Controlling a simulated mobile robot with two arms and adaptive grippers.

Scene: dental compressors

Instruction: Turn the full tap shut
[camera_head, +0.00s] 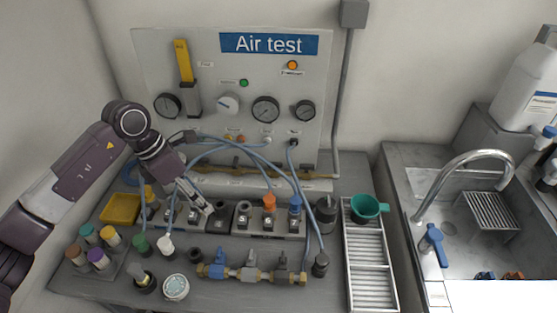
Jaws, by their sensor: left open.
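A brass manifold (236,274) lies along the front of the grey bench. It carries a tap with a blue handle (216,263) at its left and taps with grey handles (251,262) further right. No label readable here tells which one is the full tap. My left gripper (203,208) reaches in from the left, open, over the row of fittings behind the manifold. It is behind and a little left of the blue handle, apart from the manifold, and appears to hold nothing. My right gripper is not in view.
Blue hoses (262,160) arch from the gauge panel (222,60) to the fittings. Coloured bottles (97,257) and a yellow tray (120,209) are at the left.

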